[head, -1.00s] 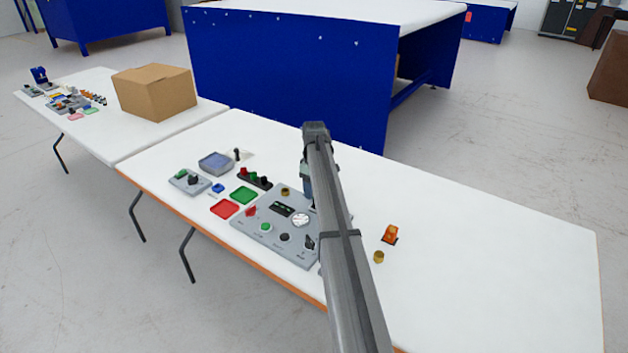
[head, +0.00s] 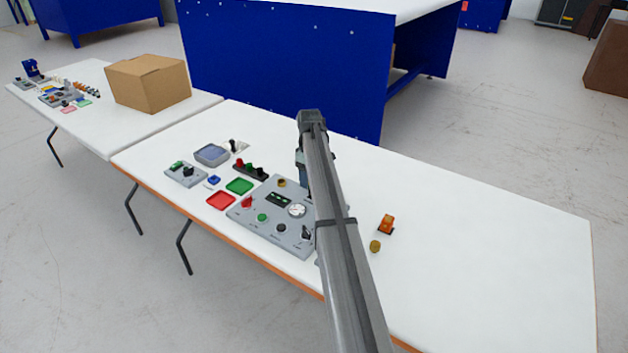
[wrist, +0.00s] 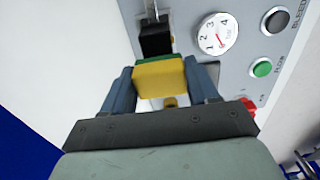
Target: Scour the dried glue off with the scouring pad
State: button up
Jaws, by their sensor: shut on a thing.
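The scouring pad (wrist: 160,78), a yellow block with a green layer on its far side, sits between the two blue fingers of my gripper (wrist: 161,73) in the wrist view. The fingers are shut on its sides. A black block (wrist: 155,38) with a metal bracket lies just ahead of the pad; I cannot tell whether they touch. In the head view my arm hides most of the gripper and the pad. I cannot make out the dried glue in either view.
A grey control panel (head: 248,212) carries a white gauge (wrist: 215,35), a green button (wrist: 262,68) and a brass knob (wrist: 170,102). An orange beacon (head: 386,224) stands on the right. The table's right end is clear.

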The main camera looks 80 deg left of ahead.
jog(key=shift+r, duration=3.6)
